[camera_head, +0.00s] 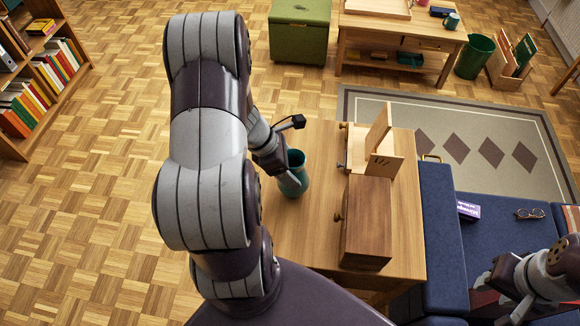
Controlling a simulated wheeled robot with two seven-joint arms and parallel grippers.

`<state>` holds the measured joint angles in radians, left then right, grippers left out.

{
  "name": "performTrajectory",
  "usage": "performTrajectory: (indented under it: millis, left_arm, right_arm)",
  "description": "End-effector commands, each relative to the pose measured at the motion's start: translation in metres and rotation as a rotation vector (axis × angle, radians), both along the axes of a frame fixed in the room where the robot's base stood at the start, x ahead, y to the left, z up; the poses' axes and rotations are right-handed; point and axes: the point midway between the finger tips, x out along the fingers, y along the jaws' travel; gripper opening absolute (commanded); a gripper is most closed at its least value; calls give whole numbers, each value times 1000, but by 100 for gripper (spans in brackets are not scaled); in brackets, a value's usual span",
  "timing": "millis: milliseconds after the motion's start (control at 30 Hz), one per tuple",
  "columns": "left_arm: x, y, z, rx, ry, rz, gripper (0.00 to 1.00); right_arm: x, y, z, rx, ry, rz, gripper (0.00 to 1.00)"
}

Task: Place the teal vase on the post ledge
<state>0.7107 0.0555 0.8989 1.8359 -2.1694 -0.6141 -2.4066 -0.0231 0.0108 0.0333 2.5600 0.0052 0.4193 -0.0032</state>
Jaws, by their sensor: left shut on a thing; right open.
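The teal vase (295,180) is at the left side of the wooden table (315,140), with its dark open mouth facing up. My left gripper (284,172) is shut on the vase from its left side. Whether the vase touches the tabletop cannot be told. I cannot identify the post ledge for certain; a light wooden piece with an upright board and small dark marks (372,160) stands on the table, right of the vase. My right gripper (505,287) is open at the lower right, over the blue seat.
A brown wooden box (366,222) with a knob stands right of the vase. Glasses (530,213) and a purple box (468,209) lie on the blue seat (490,238). A green ottoman (300,32) and a bookshelf (45,85) stand farther off. Bare tabletop lies around the vase.

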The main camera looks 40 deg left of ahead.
Motion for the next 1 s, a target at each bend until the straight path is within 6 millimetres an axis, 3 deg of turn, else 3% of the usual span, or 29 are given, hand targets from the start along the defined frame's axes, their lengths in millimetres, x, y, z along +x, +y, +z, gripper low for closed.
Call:
performTrajectory:
  millis: [133, 167, 200, 233, 467, 600, 1000]
  left_arm:
    - [0, 0, -4, -1, -1, 0, 12]
    - [0, 0, -3, -1, 1, 0, 80]
    - [0, 0, -3, -1, 1, 0, 93]
    - [0, 0, -3, -1, 1, 0, 99]
    - [0, 0, -3, -1, 1, 0, 99]
    - [-1, 3, 8, 1, -2, 0, 99]
    - [-30, 39, 92, 1, -1, 1, 99]
  right_arm:
    - [0, 0, -4, 0, 0, 0, 43]
    - [0, 0, -3, 0, 0, 0, 43]
    - [0, 0, -3, 0, 0, 0, 43]
    - [0, 0, -3, 0, 0, 0, 43]
    - [0, 0, -3, 0, 0, 0, 43]
    - [0, 0, 3, 0, 0, 0, 43]
    - [0, 0, 17, 0, 0, 0, 43]
